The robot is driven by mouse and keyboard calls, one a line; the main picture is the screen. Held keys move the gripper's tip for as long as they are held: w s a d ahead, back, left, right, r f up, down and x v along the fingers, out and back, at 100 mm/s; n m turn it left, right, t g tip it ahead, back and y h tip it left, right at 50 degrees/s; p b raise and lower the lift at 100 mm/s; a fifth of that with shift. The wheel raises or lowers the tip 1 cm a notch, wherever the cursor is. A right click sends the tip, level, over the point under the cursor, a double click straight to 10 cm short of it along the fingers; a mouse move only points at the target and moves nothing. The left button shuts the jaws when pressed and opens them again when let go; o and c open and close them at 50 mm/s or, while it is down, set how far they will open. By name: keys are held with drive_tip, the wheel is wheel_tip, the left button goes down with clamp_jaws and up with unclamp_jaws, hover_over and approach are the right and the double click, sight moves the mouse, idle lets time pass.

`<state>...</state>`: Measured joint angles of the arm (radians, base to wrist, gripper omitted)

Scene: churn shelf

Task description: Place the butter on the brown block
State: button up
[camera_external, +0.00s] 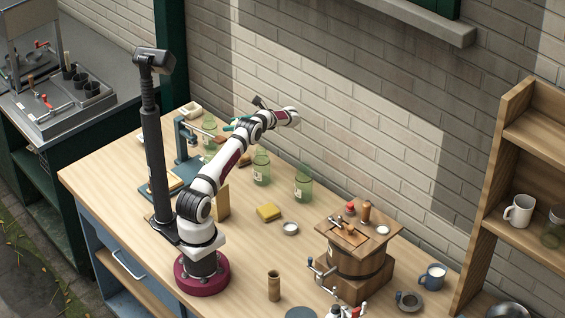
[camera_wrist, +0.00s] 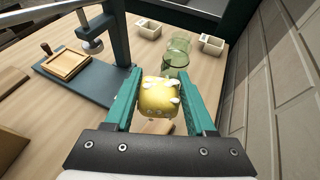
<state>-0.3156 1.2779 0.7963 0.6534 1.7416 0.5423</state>
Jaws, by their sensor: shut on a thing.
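My gripper (camera_wrist: 160,98) has teal fingers shut on a yellow lump of butter (camera_wrist: 159,97) with pale spots, in the wrist view. In the external view my gripper (camera_external: 238,124) is raised above the back of the table, and the butter cannot be made out there. A brown block (camera_wrist: 158,127) shows partly beneath the butter in the wrist view; the butter and my gripper hide much of it. I cannot tell the gap between them.
A blue press (camera_external: 186,148) with a wooden mould (camera_wrist: 68,63) stands to the left. Green glass jars (camera_external: 262,168) stand along the back. A yellow block (camera_external: 269,213) and a wooden churn (camera_external: 358,262) are on the table. The brick wall is close on the right in the wrist view.

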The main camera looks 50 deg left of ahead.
wheel_tip(320, 180, down, 9)
drive_tip(key=shift+f, duration=0.1)
drive_tip(key=shift+f, duration=0.15)
drive_tip(key=o, duration=1.3)
drive_tip(key=shift+o, duration=0.2)
